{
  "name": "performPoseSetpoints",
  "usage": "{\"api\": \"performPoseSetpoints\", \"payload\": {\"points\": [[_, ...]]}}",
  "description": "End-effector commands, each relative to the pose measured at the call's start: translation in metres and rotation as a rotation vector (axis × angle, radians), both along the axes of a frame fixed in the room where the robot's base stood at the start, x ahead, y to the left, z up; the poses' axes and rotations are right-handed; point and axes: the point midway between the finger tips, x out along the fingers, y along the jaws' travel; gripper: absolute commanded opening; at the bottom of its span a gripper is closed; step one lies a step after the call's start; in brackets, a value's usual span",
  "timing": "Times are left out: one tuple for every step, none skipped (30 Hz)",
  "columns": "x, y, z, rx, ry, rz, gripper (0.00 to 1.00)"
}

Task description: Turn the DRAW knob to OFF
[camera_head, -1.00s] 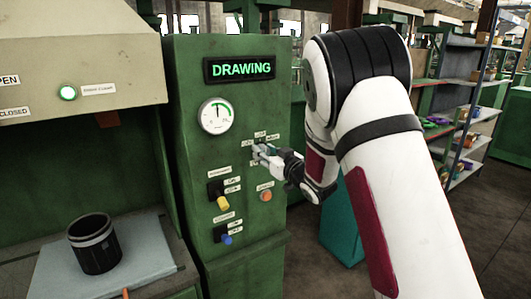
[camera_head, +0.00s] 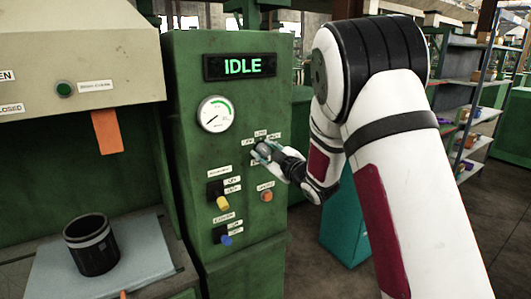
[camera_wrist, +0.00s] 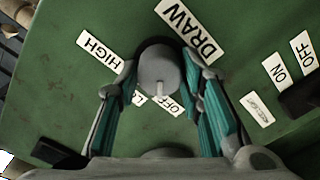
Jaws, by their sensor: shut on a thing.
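The grey round DRAW knob (camera_wrist: 158,66) sits on the green panel, below the DRAW label (camera_wrist: 188,28). Its white pointer line aims down at the OFF label (camera_wrist: 173,105) or very near it. The HIGH label (camera_wrist: 101,53) is to the left, and another label beside OFF is partly hidden. My gripper (camera_wrist: 160,72) has its teal-padded fingers closed on both sides of the knob. In the head view my gripper (camera_head: 263,151) is at the panel and covers most of the knob. The display (camera_head: 239,66) reads IDLE, and the gauge needle (camera_head: 213,119) points low left.
Below are a yellow-handled switch (camera_head: 221,202), a blue-handled switch (camera_head: 225,239) and an orange button (camera_head: 267,196). A black cup (camera_head: 92,246) stands on a pale mat (camera_head: 150,260) at left. An orange flap (camera_head: 107,131) hangs beneath the hood.

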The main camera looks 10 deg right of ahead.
Motion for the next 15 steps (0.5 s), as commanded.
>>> {"api": "performPoseSetpoints", "payload": {"points": [[0.0003,0.0008,0.0006,-0.012,-0.005,0.001,0.06],[0.0002,0.0009,0.0005,-0.018,-0.007,0.001,0.06],[0.0001,0.0008,0.0005,-0.025,-0.01,0.001,0.06],[0.0001,0.0009,0.0004,-0.03,-0.011,0.001,0.06],[0.0001,0.001,0.0005,-0.034,-0.013,0.001,0.06],[0.0001,0.0011,0.0005,-0.038,-0.014,0.001,0.06],[0.0001,0.0011,0.0005,-0.039,-0.014,0.001,0.06],[0.0,0.001,0.0005,-0.041,-0.015,0.001,0.06],[0.0,0.0011,0.0005,-0.042,-0.015,0.001,0.06],[0.0,0.0011,0.0005,-0.043,-0.016,0.001,0.06],[0.0,0.0011,0.0005,-0.043,-0.016,0.001,0.06],[0.0,0.0011,0.0005,-0.043,-0.016,0.002,0.06],[-0.0001,0.0012,0.0006,-0.043,-0.016,0.002,0.06],[-0.0001,0.0012,0.0006,-0.043,-0.016,0.002,0.06],[-0.0001,0.0012,0.0006,-0.043,-0.016,0.002,0.06]]}}
